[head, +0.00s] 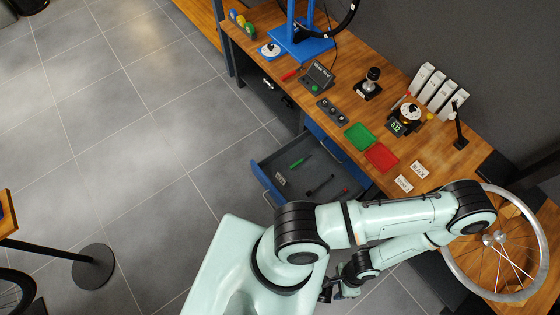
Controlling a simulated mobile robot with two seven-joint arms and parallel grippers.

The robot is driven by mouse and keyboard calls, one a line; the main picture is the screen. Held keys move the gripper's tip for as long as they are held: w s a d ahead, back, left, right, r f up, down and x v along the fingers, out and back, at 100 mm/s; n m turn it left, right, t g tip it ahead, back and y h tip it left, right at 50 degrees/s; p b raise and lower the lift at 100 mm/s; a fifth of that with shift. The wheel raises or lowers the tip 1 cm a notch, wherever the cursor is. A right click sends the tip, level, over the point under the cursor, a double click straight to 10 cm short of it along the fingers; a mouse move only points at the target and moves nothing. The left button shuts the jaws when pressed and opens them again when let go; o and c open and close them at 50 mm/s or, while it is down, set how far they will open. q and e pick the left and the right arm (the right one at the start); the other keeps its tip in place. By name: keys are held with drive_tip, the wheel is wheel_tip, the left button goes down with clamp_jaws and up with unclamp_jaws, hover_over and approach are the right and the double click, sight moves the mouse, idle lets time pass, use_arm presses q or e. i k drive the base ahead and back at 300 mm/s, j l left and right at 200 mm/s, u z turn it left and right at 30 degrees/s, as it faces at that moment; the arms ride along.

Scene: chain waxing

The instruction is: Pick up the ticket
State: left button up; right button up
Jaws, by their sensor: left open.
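Two small white cards with dark lettering lie on the wooden bench, one (419,169) just right of the red mat and one (403,184) nearer the bench's front edge. A small pale label (280,180) shows in the open drawer. I cannot tell which of these is the ticket; the lettering is too small to read surely. My left gripper (336,290) is open, low beside my body, below and left of the cards and well apart from them. My arm partly hides its jaws. My right gripper is not in view.
The blue-sided drawer (262,178) stands open with a green tool and dark tools inside. Green (359,137) and red (381,157) mats lie on the bench. A scale (397,127), white boxes (434,88) and a blue stand (302,46) stand behind. A spoked wheel (546,258) is at right.

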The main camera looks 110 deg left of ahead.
sight(278, 176)
drive_tip(key=i+u, duration=0.1)
drive_tip(key=u, duration=0.7)
drive_tip(key=i+l+u, duration=0.1)
drive_tip(key=u, duration=0.35)
drive_tip(key=i+l+u, duration=0.1)
drive_tip(key=u, duration=2.15)
drive_tip(key=i+j+u, duration=0.15)
drive_tip(key=u, duration=0.25)
drive_tip(key=i+j+u, duration=0.15)
drive_tip(key=u, duration=0.2)
drive_tip(key=i+u, duration=0.15)
drive_tip(key=u, duration=0.25)
